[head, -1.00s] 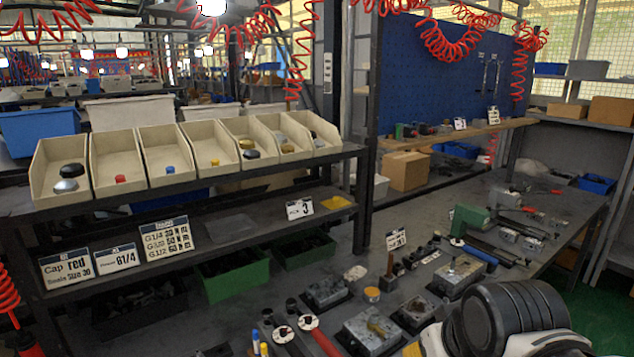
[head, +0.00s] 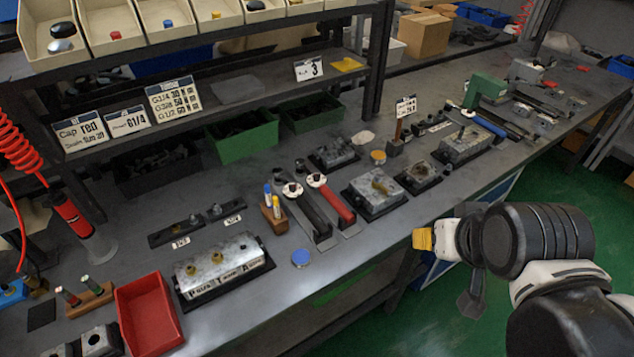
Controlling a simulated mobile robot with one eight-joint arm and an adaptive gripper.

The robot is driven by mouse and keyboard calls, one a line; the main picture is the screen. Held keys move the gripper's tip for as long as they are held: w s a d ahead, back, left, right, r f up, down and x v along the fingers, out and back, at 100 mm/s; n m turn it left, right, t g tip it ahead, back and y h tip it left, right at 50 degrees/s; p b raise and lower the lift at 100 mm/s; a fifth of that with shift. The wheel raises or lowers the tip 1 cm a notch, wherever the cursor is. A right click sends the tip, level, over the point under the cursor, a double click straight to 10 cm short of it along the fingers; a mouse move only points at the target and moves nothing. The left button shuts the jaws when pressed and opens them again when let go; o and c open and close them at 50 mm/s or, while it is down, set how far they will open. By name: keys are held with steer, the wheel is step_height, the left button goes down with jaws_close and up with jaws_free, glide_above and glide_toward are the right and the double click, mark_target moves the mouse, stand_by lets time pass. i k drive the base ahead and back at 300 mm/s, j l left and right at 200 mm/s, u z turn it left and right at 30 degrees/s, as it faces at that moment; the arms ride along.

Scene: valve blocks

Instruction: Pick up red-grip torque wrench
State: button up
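The red-grip torque wrench (head: 333,200) lies on the grey workbench in the head view, with a round white dial at its far end and its red grip toward the bench's front. A similar black-grip wrench (head: 309,208) lies just to its left. My gripper (head: 446,270) is right of and apart from both wrenches, out past the bench's front edge above the green floor. A yellow part and a dark finger show at its end. I see nothing held in it, but its opening is not clear.
A metal valve block (head: 221,266) and a red tray (head: 148,314) stand left. A small wooden holder (head: 273,215) with yellow and blue items stands beside the wrenches. Another block (head: 374,191) sits close on their right. A shelf (head: 225,97) overhangs the bench's back.

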mark_target(300, 164)
steer(key=u, duration=1.5)
steer(key=k+l+z, duration=0.15)
steer(key=z, duration=0.7)
steer(key=i+l, duration=0.55)
steer(key=l, duration=0.15)
steer(key=i+l, duration=0.6)
steer(key=l+u, duration=0.05)
steer(key=l, duration=0.05)
